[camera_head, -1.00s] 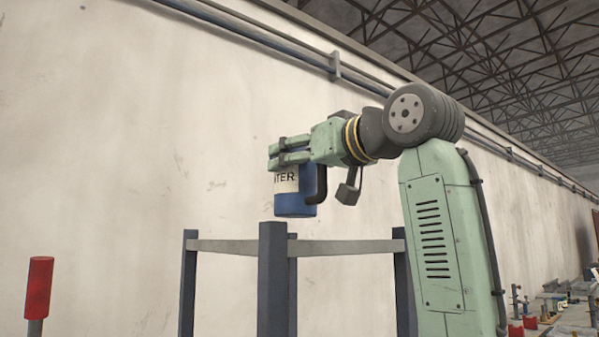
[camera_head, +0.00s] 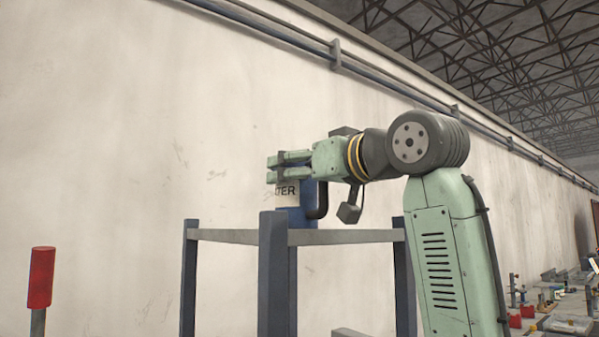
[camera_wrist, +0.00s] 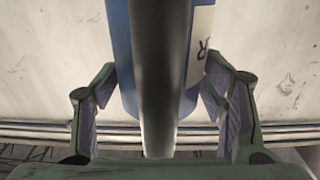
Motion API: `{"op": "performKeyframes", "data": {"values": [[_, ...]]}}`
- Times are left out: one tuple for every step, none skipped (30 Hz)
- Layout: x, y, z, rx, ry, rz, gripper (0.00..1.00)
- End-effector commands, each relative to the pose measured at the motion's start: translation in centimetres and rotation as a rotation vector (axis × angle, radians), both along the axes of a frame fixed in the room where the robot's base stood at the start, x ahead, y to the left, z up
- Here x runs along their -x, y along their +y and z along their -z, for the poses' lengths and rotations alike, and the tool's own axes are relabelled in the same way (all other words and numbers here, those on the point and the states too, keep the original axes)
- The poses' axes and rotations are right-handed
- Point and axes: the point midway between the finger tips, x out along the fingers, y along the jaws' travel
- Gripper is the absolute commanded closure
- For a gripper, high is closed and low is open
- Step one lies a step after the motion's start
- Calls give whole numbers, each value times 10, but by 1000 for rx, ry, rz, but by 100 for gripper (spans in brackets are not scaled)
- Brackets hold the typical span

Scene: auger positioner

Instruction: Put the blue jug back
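The blue jug (camera_head: 297,213) has a pale label ending in "TER" and a black handle. It is upright, with its lower end at the top of the stand (camera_head: 217,236). The rail and front post hide its base, so I cannot tell whether it rests on anything. My gripper (camera_head: 272,168) reaches in from the right and is shut around the upper part of the jug. In the wrist view, the fingers flank the jug's blue body (camera_wrist: 120,50), and the dark handle runs down the middle.
The stand has dark posts joined by grey rails. A red-topped post (camera_head: 41,277) stands at the left. A pale wall (camera_head: 100,130) runs behind, with pipes along its top. A cluttered surface (camera_head: 570,325) with small red items lies at the lower right.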

Motion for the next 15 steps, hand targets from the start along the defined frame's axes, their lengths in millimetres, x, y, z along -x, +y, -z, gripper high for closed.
{"op": "performKeyframes", "data": {"values": [[0,0,0,0,0,0,29],[0,0,0,0,0,0,27],[0,0,0,0,0,0,24],[0,0,0,0,0,0,22],[0,0,0,0,0,0,22],[0,0,0,0,0,0,22],[0,0,0,0,0,0,22],[0,0,0,0,0,0,22],[0,0,0,0,0,0,22],[0,0,0,0,0,0,22],[0,0,0,0,0,0,22],[0,0,0,0,0,0,22],[0,0,-1,0,0,0,22],[0,0,-3,1,-1,1,22],[0,0,-6,0,-1,1,22]]}}
